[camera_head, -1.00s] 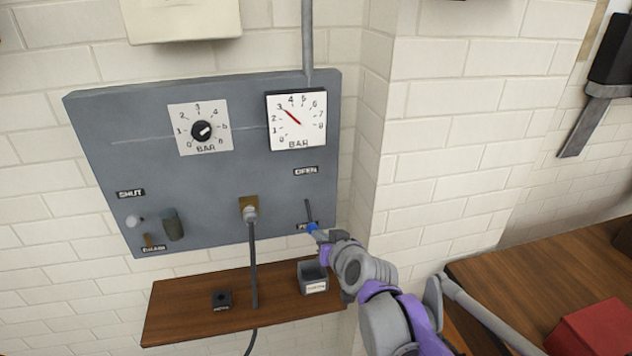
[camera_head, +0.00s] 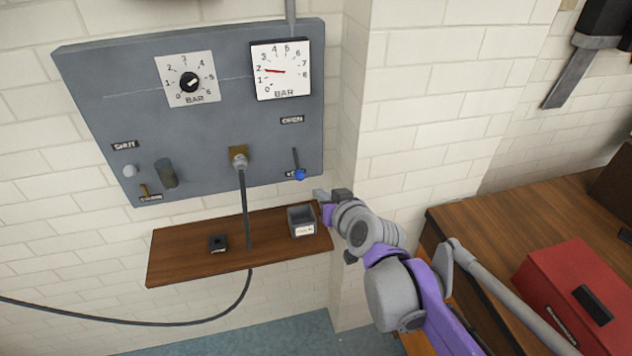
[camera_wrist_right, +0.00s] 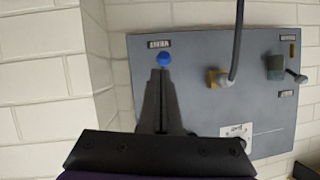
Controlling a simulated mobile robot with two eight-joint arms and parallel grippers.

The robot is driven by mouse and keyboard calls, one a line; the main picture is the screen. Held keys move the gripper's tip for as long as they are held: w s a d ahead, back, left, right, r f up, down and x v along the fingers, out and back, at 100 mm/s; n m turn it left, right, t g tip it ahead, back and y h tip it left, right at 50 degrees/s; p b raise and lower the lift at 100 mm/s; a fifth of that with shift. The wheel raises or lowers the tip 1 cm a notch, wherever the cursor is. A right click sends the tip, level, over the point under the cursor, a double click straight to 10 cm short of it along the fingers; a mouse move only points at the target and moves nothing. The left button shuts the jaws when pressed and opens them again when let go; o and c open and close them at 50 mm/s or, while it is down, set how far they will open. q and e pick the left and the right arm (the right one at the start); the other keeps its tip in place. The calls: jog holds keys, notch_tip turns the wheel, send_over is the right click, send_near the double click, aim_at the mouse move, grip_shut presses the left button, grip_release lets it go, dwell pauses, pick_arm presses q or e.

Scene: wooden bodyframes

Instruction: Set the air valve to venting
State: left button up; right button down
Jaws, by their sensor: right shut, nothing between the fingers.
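The air valve is a small lever with a blue knob (camera_head: 299,174) at the panel's lower right. The lever points down, its knob over a lower label that it partly hides. A label OPEN (camera_head: 292,120) sits above. My right gripper (camera_head: 319,195) is shut and empty, just below and right of the knob, apparently apart from it. In the right wrist view, turned over, the shut fingers (camera_wrist_right: 161,75) point at the blue knob (camera_wrist_right: 163,60); any contact is hard to tell there. The gauge (camera_head: 281,70) needle reads about 2. My left gripper is not in view.
The grey panel (camera_head: 120,100) also has a dial (camera_head: 189,82), a hose fitting (camera_head: 239,158), a dark cylinder (camera_head: 166,173) and a white knob (camera_head: 129,171). A wooden shelf (camera_head: 190,258) below holds a small grey bin (camera_head: 302,222). A red box (camera_head: 570,295) sits at right.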

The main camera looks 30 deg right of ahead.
jog(key=s, duration=0.5)
jog(key=shift+a+f, duration=0.1)
jog(key=shift+a, duration=0.2)
jog(key=s+a+f+n+g, duration=0.1)
jog(key=s+a+f+g, duration=0.2)
jog(key=s+f, duration=0.3)
jog(key=s+a+f+n+g+y, duration=0.1)
jog(key=s+a+f+g, duration=0.3)
jog(key=f, duration=0.4)
jog(key=shift+s+a+n+g, duration=0.3)
jog(key=shift+s+a+n, duration=0.3)
jog(key=shift+s+a, duration=0.45)
